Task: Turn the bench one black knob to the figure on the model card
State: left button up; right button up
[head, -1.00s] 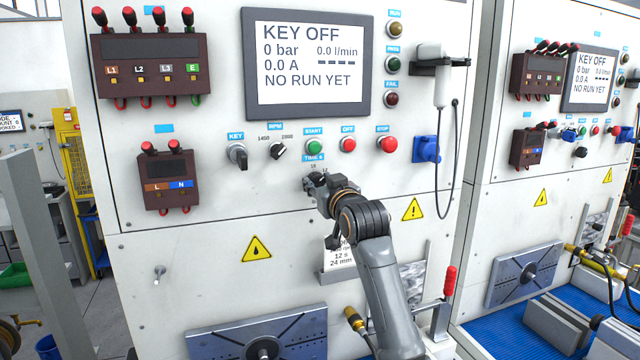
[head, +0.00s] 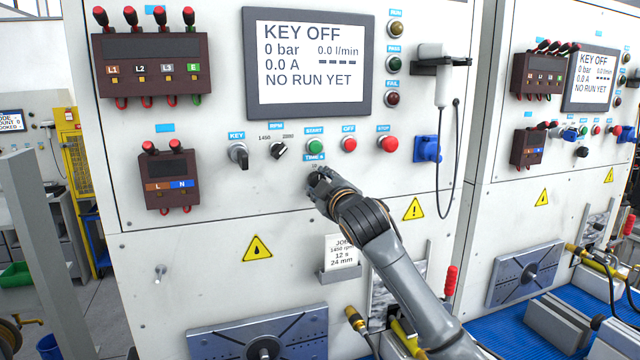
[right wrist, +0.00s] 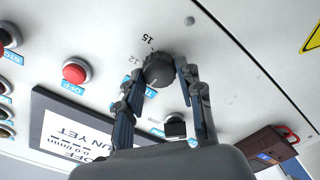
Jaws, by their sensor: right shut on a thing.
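The black time knob (right wrist: 160,70) sits on the bench panel below the green start button, with the figures 12 and 15 beside it in the right wrist view. My right gripper (head: 318,183) is at this knob and hides it in the head view. In the right wrist view the fingers of the right gripper (right wrist: 161,75) are closed on the knob's two sides. I cannot tell which figure the knob points to. The model card (head: 342,254) stands in a holder below and reads 1450 rpm, 12 s, 24 mm. My left gripper is not in view.
Above the knob are the key switch (head: 239,155), the rpm knob (head: 279,150), the green start button (head: 315,147) and two red buttons. The screen (head: 307,63) reads KEY OFF. A blue socket (head: 427,149) and hanging cable are to the right.

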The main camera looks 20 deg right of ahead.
jog(key=shift+n, duration=0.5)
jog(key=o, duration=1.2)
jog(key=s, duration=1.2)
jog(key=shift+d+f, duration=0.1)
jog(key=shift+d, duration=0.1)
